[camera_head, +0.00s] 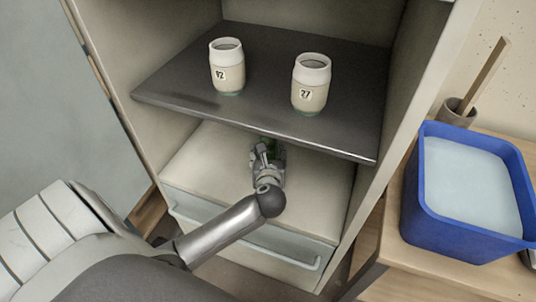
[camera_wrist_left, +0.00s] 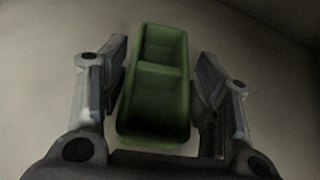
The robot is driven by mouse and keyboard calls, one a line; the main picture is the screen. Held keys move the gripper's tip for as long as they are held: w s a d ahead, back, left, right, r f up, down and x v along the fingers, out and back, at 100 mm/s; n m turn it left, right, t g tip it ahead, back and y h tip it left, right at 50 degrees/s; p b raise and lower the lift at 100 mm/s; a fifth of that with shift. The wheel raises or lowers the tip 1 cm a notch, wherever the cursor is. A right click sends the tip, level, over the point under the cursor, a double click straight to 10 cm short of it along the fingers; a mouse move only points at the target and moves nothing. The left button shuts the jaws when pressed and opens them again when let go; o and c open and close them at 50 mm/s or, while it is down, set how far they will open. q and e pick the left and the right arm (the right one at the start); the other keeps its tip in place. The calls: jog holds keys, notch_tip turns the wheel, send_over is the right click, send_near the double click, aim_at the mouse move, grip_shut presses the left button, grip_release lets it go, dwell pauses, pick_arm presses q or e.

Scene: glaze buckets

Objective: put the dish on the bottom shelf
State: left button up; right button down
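The dish (camera_wrist_left: 158,85) is green, with two hollows split by a ridge. In the left wrist view it sits between the two fingers of my left gripper (camera_wrist_left: 160,95), very close to both; whether they press on it I cannot tell. In the head view my left gripper (camera_head: 267,158) reaches in over the pale bottom shelf (camera_head: 208,165), under the dark upper shelf. Only a bit of the dish (camera_head: 269,145) shows past the fingers, partly hidden by them and the upper shelf's edge. Whether it touches the bottom shelf is unclear. My right gripper is not in view.
Two pale jars, marked 12 (camera_head: 226,67) and 27 (camera_head: 310,85), stand on the dark upper shelf (camera_head: 180,85), above my gripper. A drawer front with a handle (camera_head: 290,258) lies below. A blue bucket (camera_head: 450,235) stands on the wooden table at right.

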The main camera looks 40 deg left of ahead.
pick_arm(q)
jog(key=shift+o, duration=0.9)
jog(key=shift+s+r, duration=0.1)
jog(key=shift+r, duration=0.1)
jog(key=p+v, duration=0.1)
jog(key=v, duration=1)
jog(key=shift+s+d+p, duration=0.3)
jog(key=shift+p, duration=0.05)
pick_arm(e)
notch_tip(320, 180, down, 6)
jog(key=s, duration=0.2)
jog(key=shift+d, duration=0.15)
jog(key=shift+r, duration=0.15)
